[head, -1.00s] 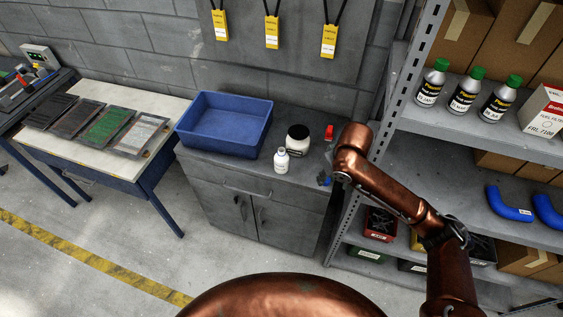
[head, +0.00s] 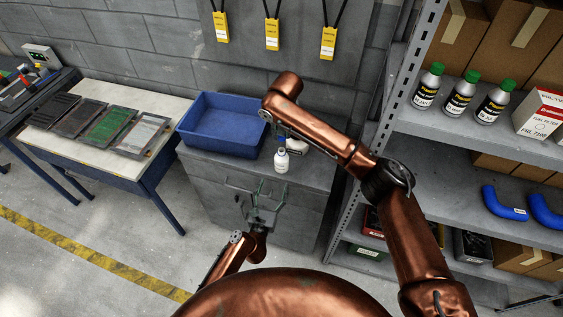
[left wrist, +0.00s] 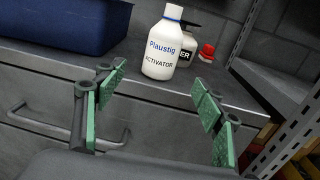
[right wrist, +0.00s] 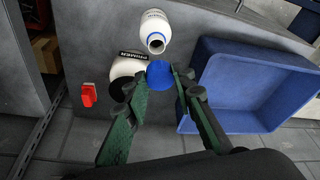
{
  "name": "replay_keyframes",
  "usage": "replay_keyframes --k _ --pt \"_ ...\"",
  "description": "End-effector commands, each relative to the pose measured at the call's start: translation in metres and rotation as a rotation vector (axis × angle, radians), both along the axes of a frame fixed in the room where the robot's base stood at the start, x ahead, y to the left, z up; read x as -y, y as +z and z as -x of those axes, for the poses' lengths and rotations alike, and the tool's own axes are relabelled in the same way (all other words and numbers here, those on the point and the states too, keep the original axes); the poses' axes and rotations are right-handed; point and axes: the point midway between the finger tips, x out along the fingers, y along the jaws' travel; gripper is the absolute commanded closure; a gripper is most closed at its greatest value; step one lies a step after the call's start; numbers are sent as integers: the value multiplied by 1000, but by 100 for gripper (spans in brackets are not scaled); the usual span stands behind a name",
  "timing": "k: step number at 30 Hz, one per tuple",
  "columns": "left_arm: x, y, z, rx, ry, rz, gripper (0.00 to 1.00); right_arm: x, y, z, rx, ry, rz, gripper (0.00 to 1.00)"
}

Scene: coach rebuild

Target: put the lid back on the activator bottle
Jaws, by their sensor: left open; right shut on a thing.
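The white activator bottle (head: 281,162) stands upright on the grey cabinet top. Its label faces the left wrist view (left wrist: 160,50), and its open mouth shows in the right wrist view (right wrist: 155,32). My right gripper (right wrist: 160,80) is shut on the blue lid (right wrist: 160,74), holding it above the cabinet, apart from the bottle's mouth in that view. In the head view, the right arm hides most of that gripper. My left gripper (head: 255,190) is open and empty in front of the cabinet; its fingers (left wrist: 160,82) point toward the bottle without touching it.
A primer jar (right wrist: 126,72) with a black top stands close beside the bottle. A blue bin (head: 225,128) sits left of it on the cabinet. A small red object (right wrist: 89,95) lies beyond the jar. A metal shelf rack (head: 425,165) stands at the right.

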Motion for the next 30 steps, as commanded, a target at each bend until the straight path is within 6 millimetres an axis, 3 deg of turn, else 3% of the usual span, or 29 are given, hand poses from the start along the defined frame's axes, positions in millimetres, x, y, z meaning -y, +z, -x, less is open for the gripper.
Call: replay_keyframes --k 14,30 --pt "3 3 -5 -3 -2 21 37 -1 1 -1 0 -2 -1 84" --pt "26 4 -89 -3 -3 21 37 -1 1 -1 0 -1 0 84"
